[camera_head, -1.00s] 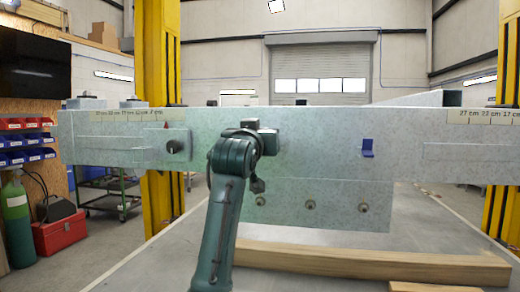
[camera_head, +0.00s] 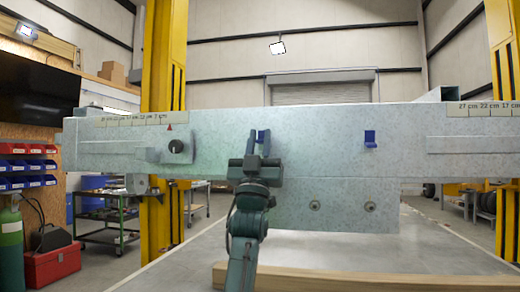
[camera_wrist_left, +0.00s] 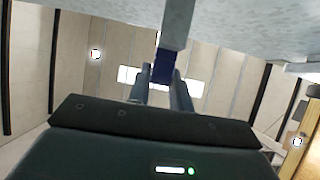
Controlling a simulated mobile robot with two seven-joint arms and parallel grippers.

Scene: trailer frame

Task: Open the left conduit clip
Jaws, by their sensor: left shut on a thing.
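The left conduit clip (camera_head: 261,135) is a small blue piece on the face of the galvanized steel beam (camera_head: 320,130), partly hidden by my gripper in the head view. My left gripper (camera_head: 262,146) points up in front of the beam, with one finger on each side of the clip. In the left wrist view the blue clip (camera_wrist_left: 165,70) sits between the two fingertips, and the gripper (camera_wrist_left: 163,82) is shut on it. A second blue clip (camera_head: 370,138) is on the beam to the right, apart from the gripper. My right gripper is not in view.
A round dark fitting (camera_head: 177,147) sticks out of the beam at left. A lower plate with bolts (camera_head: 340,205) hangs below the beam. A wooden bar (camera_head: 380,275) lies on the grey table (camera_head: 330,250). Yellow posts (camera_head: 165,60) stand behind.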

